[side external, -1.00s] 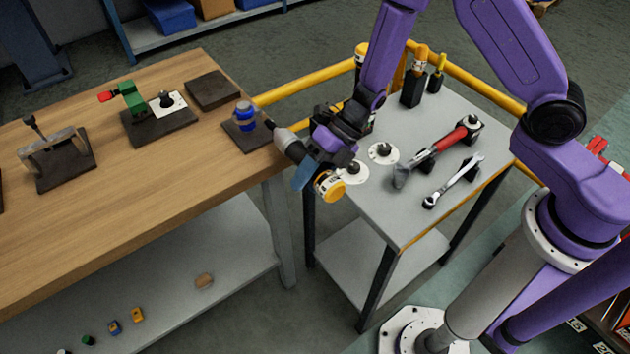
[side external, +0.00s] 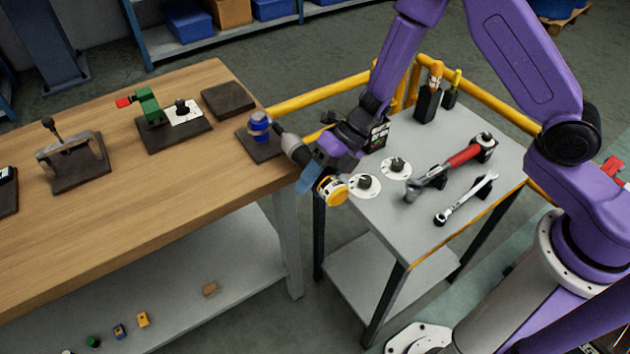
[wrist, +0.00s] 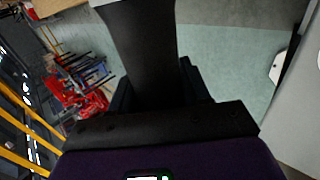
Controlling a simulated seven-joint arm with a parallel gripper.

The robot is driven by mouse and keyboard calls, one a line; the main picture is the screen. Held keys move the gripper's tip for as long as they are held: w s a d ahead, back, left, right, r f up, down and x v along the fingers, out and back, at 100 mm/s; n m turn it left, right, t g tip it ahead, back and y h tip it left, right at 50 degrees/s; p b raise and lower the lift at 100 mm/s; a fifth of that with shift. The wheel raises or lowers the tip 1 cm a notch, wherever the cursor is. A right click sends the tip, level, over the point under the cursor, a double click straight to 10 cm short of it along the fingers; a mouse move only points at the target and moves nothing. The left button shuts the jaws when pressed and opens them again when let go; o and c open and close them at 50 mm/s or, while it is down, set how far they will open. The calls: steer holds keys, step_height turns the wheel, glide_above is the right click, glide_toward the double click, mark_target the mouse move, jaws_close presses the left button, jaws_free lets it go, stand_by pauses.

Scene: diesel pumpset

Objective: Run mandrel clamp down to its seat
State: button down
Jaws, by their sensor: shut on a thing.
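My gripper (side external: 322,162) is shut on a power driver (side external: 297,150) with a grey nose, a blue body and a yellow-orange end. The driver is held near level beside the bench's right edge. Its dark tip points left at a blue cylindrical piece (side external: 259,124) on a dark square plate, likely the mandrel clamp. A small gap seems to show between tip and piece; contact is hard to judge. In the wrist view a broad dark shape (wrist: 150,45) stands between my fingers and hides what lies beyond.
The wooden bench (side external: 150,215) also carries a green clamp with a red tip (side external: 148,105), a grey frame fixture (side external: 72,155) and a bare dark plate (side external: 228,100). The grey cart (side external: 410,235) holds a red-handled tool (side external: 462,156), a wrench (side external: 468,198) and round white holders (side external: 396,168).

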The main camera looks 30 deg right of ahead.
steer(key=shift+w+d+r, duration=0.1)
steer(key=shift+w, duration=0.8)
stand_by(3.3)
steer(key=shift+s, duration=0.15)
stand_by(0.5)
